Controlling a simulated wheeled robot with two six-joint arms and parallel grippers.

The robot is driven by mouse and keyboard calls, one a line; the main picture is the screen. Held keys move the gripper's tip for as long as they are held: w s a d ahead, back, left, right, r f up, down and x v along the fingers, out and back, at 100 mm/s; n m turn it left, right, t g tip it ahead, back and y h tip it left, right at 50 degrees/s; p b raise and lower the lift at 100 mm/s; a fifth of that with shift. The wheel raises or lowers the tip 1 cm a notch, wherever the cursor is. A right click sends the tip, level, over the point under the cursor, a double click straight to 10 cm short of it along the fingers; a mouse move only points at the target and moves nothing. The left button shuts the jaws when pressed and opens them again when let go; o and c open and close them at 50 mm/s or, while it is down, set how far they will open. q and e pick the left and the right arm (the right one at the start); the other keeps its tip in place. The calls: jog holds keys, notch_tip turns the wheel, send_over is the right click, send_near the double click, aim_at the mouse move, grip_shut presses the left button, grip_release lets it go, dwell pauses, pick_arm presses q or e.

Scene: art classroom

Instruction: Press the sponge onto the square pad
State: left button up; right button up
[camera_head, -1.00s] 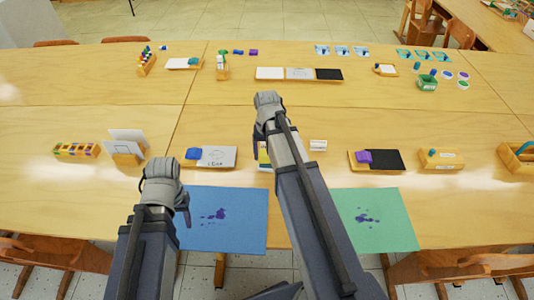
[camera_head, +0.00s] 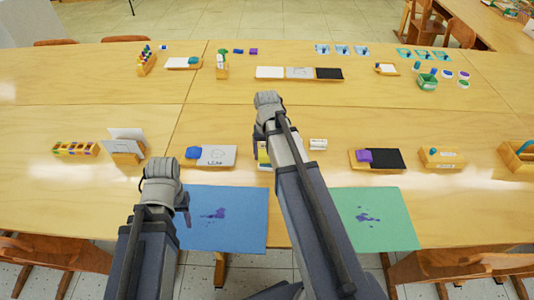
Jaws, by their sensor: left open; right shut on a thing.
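My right gripper (camera_head: 260,139) is over the middle of the near table, largely hidden by its own arm. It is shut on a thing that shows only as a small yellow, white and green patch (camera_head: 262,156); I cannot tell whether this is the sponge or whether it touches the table. My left gripper (camera_head: 186,207) is open over the left edge of the blue square mat (camera_head: 245,225), which has purple spots. A green square mat (camera_head: 390,228) with purple spots lies to the right. I cannot tell which square is the pad.

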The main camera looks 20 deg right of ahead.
dwell(0.6)
notch_tip(320, 180, up, 7)
jog(key=p, duration=0.7)
pick_arm(q)
notch_tip(320, 180, up, 7)
